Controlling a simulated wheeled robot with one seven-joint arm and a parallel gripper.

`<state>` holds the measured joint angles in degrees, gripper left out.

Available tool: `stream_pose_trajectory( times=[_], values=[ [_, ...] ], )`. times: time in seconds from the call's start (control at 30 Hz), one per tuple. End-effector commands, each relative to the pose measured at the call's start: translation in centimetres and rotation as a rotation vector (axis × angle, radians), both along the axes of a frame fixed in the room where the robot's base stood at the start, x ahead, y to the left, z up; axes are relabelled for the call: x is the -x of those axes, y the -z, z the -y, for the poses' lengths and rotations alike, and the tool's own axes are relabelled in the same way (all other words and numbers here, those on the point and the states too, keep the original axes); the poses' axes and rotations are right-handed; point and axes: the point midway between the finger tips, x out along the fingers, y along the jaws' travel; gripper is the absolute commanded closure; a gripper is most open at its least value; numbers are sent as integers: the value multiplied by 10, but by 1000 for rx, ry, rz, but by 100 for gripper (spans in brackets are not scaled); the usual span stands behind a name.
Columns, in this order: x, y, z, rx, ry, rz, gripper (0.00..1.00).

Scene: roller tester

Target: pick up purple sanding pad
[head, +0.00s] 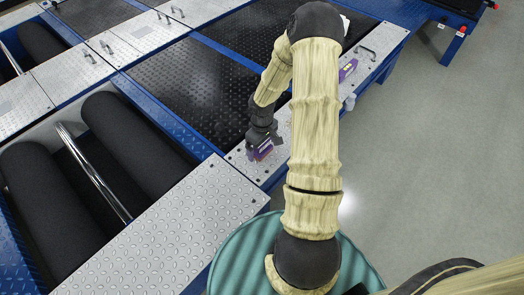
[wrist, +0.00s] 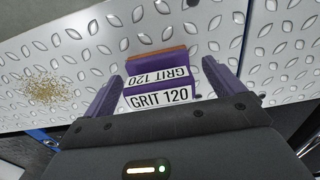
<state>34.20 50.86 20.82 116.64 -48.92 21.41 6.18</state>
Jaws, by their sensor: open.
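The purple sanding pad (wrist: 150,82) lies on the diamond-plate surface in the wrist view, with white "GRIT 120" labels and a brown-orange far edge. My gripper (wrist: 167,70) is open, one finger on each side of the pad. A gap shows on the right side; the left finger is close to the pad, and I cannot tell whether it touches. In the head view, my gripper (head: 258,149) is low over the narrow metal plate, and part of the pad (head: 264,151) shows beneath it.
Another purple item (head: 347,70) and a small pale bottle (head: 349,102) are farther along the plate (head: 372,52). Dark rollers (head: 48,200) lie at left. Tan grit (wrist: 42,89) is scattered left of the pad. Open floor (head: 440,150) is at right.

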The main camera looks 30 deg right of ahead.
Motion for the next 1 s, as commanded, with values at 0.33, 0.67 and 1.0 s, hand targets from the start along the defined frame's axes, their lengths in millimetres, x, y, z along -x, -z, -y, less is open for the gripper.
stream_pose_trajectory(
  times=[0.33,0.67,1.0],
  values=[
    [0,4,0,1,0,0,6],
    [0,4,0,1,0,0,22],
    [0,4,0,1,0,0,57]
  ],
)
